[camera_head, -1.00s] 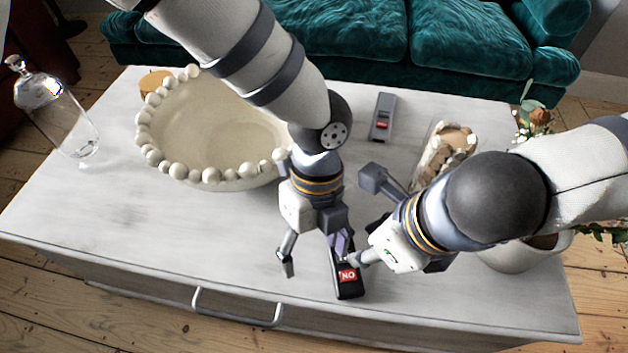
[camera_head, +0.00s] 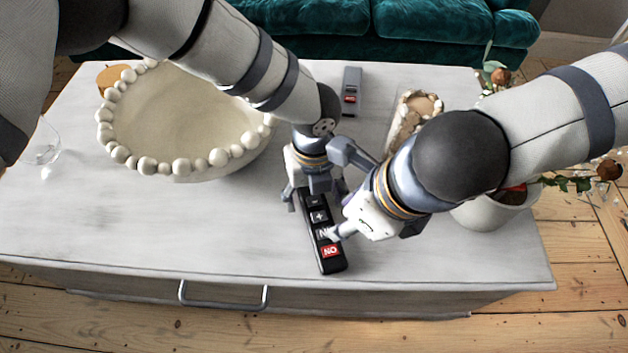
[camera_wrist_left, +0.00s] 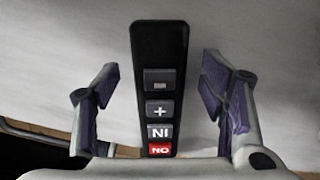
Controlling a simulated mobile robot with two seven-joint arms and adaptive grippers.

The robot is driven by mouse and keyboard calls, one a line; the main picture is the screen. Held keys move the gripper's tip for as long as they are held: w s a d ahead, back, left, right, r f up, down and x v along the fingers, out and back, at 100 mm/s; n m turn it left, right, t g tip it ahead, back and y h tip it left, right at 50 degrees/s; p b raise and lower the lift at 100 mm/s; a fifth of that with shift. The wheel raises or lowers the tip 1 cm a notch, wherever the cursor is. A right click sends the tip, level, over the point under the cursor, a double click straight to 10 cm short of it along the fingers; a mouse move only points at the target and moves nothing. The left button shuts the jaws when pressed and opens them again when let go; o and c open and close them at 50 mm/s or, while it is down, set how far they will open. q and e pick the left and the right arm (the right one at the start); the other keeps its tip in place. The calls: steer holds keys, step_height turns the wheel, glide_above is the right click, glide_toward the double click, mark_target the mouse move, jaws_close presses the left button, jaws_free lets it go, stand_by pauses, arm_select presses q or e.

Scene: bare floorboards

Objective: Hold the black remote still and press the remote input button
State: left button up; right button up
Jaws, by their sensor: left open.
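The black remote (camera_head: 333,262) lies on the white table with a red NO button (camera_head: 331,251) at its near end. The IN button (camera_head: 322,234) is just above that, then plus and minus buttons. My left gripper (camera_head: 315,195) is open over the remote's far part. In the left wrist view the remote (camera_wrist_left: 160,55) lies between its spread fingers, with gaps on both sides. My right gripper (camera_head: 346,192) is open, its nearer fingertip in front of the IN button in the head view. I cannot tell whether it touches. No right finger covers that button (camera_wrist_left: 160,132) in the left wrist view.
A large beaded bowl (camera_head: 190,125) stands at the left of the table. A grey remote (camera_head: 351,92) lies at the back. A jar-like object (camera_head: 410,115) and a white flowerpot (camera_head: 488,218) are near my right arm. The table's front left is clear.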

arm_select(q)
steer(key=shift+f, duration=0.1)
steer(key=c, duration=1.3)
arm_select(e)
jaws_close()
stand_by(0.7)
